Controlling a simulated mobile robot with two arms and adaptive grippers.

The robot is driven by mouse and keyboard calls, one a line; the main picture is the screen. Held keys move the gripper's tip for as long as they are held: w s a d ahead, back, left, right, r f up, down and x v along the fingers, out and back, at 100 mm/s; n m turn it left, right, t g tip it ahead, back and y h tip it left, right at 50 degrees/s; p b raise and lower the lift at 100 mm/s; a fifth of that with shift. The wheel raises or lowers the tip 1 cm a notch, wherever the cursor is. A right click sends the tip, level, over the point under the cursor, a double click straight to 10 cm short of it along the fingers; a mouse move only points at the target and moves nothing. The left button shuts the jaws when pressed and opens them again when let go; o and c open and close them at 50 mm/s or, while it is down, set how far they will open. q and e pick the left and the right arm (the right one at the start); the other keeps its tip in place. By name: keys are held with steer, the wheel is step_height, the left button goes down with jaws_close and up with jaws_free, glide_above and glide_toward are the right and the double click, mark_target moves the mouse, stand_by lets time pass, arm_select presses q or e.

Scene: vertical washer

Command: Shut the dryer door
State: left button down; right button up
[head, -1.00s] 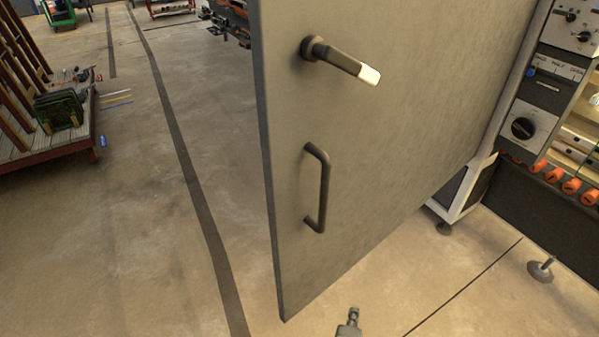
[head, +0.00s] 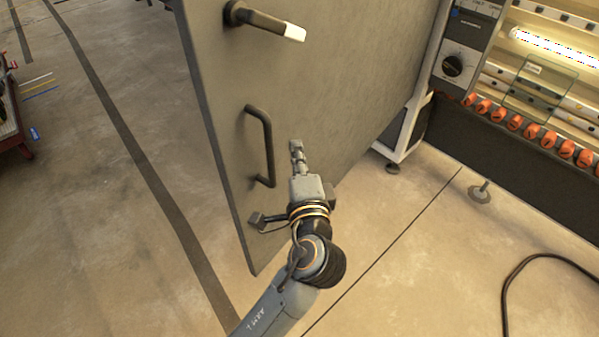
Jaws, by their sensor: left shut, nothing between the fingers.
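The dryer door (head: 330,75) is a large grey panel standing open, its free edge to the left. It carries a dark lever with a white tip (head: 265,22) near the top and a dark bar handle (head: 265,145) lower down. My left gripper (head: 297,148) is shut and empty. It shows in front of the lower part of the door, just right of the bar handle. I cannot tell whether it touches the panel. The dryer body (head: 462,65), with a black dial, is at the right behind the door. My right gripper is not in view.
A lit machine interior with a row of orange knobs (head: 515,122) is at the right. A levelling foot (head: 480,192) and a dark cable (head: 515,275) are on the floor there. A wooden pallet (head: 10,115) shows at the far left. The floor left of the door is clear.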

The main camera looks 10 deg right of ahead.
mark_target(278, 128)
arm_select(q)
steer(key=w+a, duration=0.2)
steer(key=w, duration=0.1)
steer(key=shift+w, duration=0.25)
steer(key=shift+w+a, duration=0.3)
steer(key=shift+a, duration=0.15)
